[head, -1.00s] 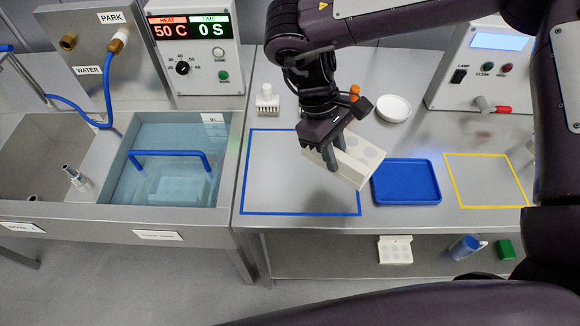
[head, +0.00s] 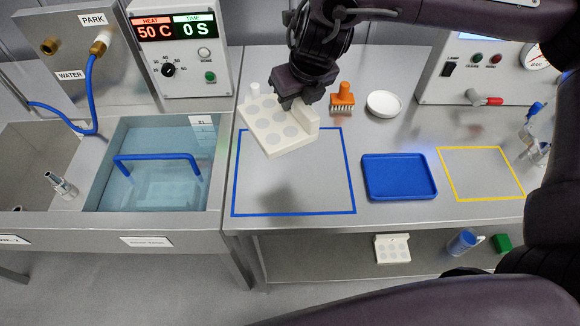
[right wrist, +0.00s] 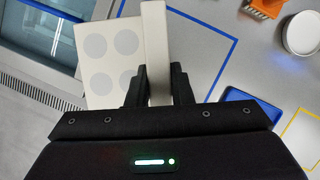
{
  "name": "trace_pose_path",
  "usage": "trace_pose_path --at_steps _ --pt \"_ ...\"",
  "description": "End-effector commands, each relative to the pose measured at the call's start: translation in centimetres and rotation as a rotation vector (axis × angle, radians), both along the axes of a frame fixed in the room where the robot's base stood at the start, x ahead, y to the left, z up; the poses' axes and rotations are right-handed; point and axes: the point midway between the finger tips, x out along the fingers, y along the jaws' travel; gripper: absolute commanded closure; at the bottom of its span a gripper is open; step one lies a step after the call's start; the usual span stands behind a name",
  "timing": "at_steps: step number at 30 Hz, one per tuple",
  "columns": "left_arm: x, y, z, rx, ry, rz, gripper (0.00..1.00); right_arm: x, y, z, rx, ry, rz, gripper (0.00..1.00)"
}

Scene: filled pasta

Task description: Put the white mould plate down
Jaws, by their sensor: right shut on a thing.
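The white mould plate (head: 268,125) has several round grey cavities and a raised handle bar on one side. It hangs tilted above the back left part of the blue-taped square on the steel bench. My right gripper (head: 294,103) is shut on its handle bar. In the right wrist view the fingers (right wrist: 158,88) grip the bar and part of the plate (right wrist: 105,50) shows beside it. The blue-taped square (head: 290,190) is empty, with a shadow on its surface. My left gripper is not in view.
A blue tray (head: 398,178) and a yellow-taped square (head: 480,175) lie right of the blue square. An orange brush (head: 343,99) and a white dish (head: 384,104) stand behind. A water tank (head: 155,190) is at left. Another white plate (head: 392,248) sits on the lower shelf.

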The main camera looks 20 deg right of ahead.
Motion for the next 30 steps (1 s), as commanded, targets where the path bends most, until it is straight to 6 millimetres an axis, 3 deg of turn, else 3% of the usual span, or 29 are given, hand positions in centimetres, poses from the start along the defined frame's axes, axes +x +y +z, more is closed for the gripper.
trace_pose_path --at_steps 12,20,23,30 --pt "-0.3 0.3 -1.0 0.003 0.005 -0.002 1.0 3.4 0.0 2.0 0.001 -0.001 0.826 1.0" --pt "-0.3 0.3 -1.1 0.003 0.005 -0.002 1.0 4.2 -0.1 2.6 -0.002 -0.001 1.065 1.0" --pt "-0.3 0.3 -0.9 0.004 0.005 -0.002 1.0 4.2 -0.2 1.7 -0.004 0.003 1.087 1.0" --pt "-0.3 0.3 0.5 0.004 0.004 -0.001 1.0 4.0 -0.3 -4.0 -0.002 0.007 1.087 1.0"
